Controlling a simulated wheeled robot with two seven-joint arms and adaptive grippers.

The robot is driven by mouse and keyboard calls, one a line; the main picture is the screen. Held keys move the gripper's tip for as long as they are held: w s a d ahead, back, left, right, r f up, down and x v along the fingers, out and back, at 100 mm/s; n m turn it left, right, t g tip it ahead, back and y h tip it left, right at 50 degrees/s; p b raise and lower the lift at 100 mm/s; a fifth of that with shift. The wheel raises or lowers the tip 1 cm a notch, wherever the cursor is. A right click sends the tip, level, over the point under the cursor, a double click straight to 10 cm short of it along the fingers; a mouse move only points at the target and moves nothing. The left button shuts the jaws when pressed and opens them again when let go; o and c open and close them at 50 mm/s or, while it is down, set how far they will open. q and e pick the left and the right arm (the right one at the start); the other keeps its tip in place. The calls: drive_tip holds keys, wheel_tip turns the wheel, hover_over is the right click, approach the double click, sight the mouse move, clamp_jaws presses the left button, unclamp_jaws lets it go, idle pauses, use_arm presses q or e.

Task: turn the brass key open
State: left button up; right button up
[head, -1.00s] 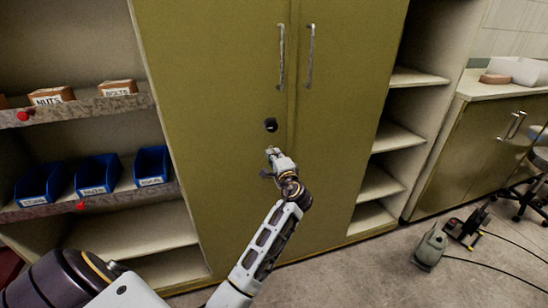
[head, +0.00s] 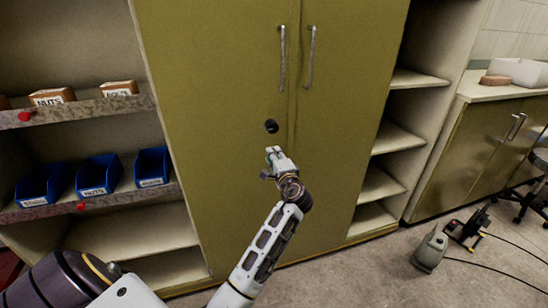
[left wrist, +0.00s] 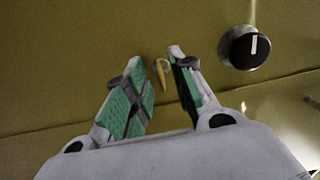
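A small brass key (left wrist: 161,76) stands in a round lock in the green cabinet door (head: 225,100), as the left wrist view shows. In the head view I cannot make the key out near my gripper. My left gripper (head: 274,151) is in front of the door, below a black knob (head: 271,126). In the left wrist view my left gripper (left wrist: 155,60) is open, with its green-padded fingers on either side of the key. A gap shows between the key and each finger. The knob, with a white mark, also shows there (left wrist: 243,47). My right gripper is not in view.
Two long handles (head: 283,58) stand above the knob. Left shelves hold blue bins (head: 98,174) and small labelled boxes (head: 52,96). Open shelves (head: 395,140) lie to the right. A grey-green machine (head: 430,248) with a cable lies on the floor at right.

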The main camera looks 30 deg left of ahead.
use_arm(q)
drive_tip(key=v, duration=0.7)
drive_tip(key=shift+d, duration=0.15)
drive_tip(key=shift+s, duration=0.15)
idle(0.4)
